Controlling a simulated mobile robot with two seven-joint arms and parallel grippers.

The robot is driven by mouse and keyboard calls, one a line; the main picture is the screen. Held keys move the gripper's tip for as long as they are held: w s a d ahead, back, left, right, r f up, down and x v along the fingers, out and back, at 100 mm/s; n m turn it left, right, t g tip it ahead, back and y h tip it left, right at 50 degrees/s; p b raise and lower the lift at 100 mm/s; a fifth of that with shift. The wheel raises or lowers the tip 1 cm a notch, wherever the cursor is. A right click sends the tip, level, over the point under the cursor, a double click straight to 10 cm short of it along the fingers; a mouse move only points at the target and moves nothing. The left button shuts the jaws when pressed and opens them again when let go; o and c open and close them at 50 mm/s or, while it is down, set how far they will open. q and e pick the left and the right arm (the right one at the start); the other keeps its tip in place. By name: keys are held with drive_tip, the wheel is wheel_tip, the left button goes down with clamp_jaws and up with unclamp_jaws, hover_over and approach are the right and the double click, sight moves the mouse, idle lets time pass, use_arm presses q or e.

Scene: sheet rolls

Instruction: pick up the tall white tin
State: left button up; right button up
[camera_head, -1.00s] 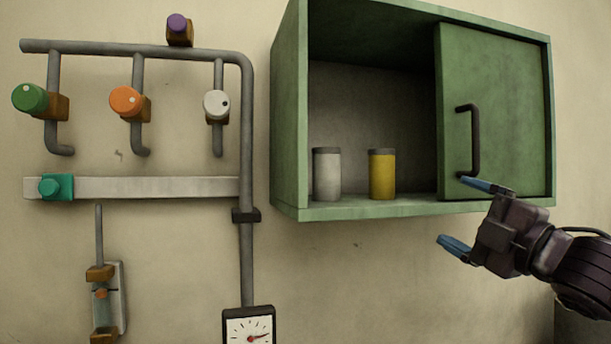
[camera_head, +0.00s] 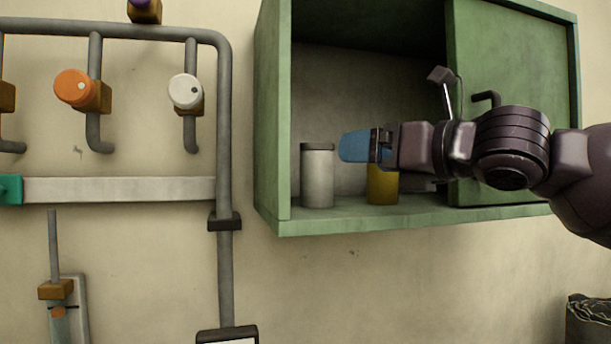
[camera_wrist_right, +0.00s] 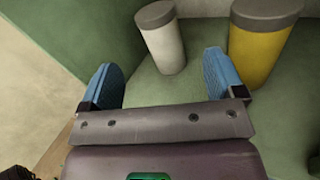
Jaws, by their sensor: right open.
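The tall white tin (camera_head: 317,180) has a grey lid and stands upright on the floor of the green cabinet, left of the yellow tin. My right gripper (camera_head: 355,147) is in front of the cabinet opening, pointing left, and covers the upper part of the yellow tin (camera_head: 383,187). In the right wrist view the gripper (camera_wrist_right: 165,85) is open with nothing between its blue fingers. There the white tin (camera_wrist_right: 162,42) stands beyond the fingertips, roughly between them, and the yellow tin (camera_wrist_right: 258,50) is just beyond the right finger. My left gripper is not in view.
The green cabinet (camera_head: 400,219) has a left side wall close to the white tin and a sliding door (camera_head: 515,75) covering its right side. Pipes with an orange knob (camera_head: 75,87) and a white knob (camera_head: 186,91) are on the wall at left.

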sight(330, 152)
drive_tip(key=shift+s+d+r+n, duration=0.1)
drive_tip(key=shift+s+n, duration=0.15)
drive_tip(key=shift+n, duration=0.45)
drive_tip(key=x, duration=0.5)
drive_tip(key=shift+w+a+p, duration=0.2)
drive_tip(key=shift+w+p, duration=0.15)
drive_tip(key=shift+p+x, duration=0.7)
drive_tip(key=shift+x, duration=1.95)
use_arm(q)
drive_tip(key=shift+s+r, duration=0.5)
use_arm(e)
drive_tip(key=c, duration=1.2)
drive_tip(key=shift+s+r, duration=0.1)
drive_tip(key=shift+r, duration=0.05)
